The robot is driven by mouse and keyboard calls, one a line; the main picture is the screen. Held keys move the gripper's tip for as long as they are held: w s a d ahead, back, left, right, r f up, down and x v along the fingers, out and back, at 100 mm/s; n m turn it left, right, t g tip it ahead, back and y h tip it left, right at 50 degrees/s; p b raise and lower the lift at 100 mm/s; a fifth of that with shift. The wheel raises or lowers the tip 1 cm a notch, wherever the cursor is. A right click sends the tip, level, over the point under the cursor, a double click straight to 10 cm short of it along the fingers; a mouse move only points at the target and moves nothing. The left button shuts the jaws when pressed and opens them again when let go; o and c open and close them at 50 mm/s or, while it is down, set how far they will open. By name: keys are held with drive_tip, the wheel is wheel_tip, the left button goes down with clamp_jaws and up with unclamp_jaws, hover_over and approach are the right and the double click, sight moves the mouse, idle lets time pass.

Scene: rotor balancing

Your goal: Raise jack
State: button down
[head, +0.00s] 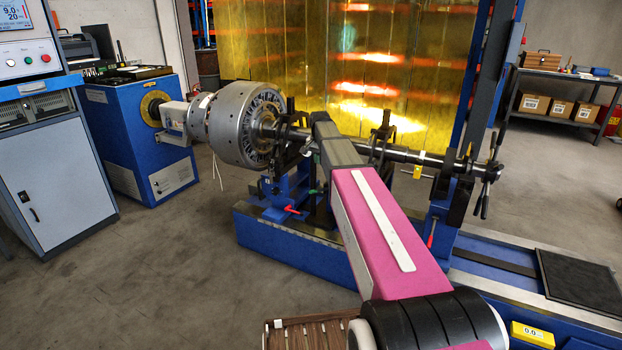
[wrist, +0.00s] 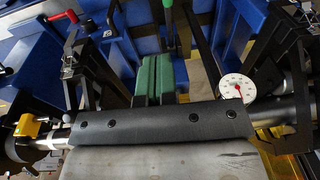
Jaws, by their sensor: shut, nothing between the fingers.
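My gripper (wrist: 156,66) shows in the wrist view as two green finger pads lying side by side, shut with nothing between them. In the head view my arm's end hides most of it, beside the rotor shaft. A lever with a green grip (wrist: 168,8) shows just beyond the fingertips in the wrist view, amid the blue structure; it may belong to the jack. I cannot tell whether the fingers touch it. The jack's body is not clearly visible. The rotor (head: 232,122), with its long shaft (head: 425,159), lies across the pedestals of the blue balancing machine (head: 262,232).
Red handles (head: 291,209) and (head: 432,240) stick out from the pedestals. A white dial gauge (wrist: 237,91) sits close to my gripper's right side. The blue drive cabinet (head: 150,140) stands left, and a yellow curtain (head: 370,60) hangs behind. Front-left floor is clear.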

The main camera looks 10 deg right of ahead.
drive_tip(key=shift+w+r, duration=0.25)
drive_tip(key=shift+w, duration=0.25)
drive_tip(key=shift+w+a+f, duration=0.1)
drive_tip(key=shift+a+f, duration=0.15)
drive_tip(key=shift+f, duration=2)
drive_tip(key=shift+w+a+f, duration=0.1)
drive_tip(key=shift+a+f, duration=0.1)
drive_tip(key=shift+f, duration=2.05)
drive_tip(key=shift+a+f, duration=0.25)
drive_tip(key=shift+f, duration=2)
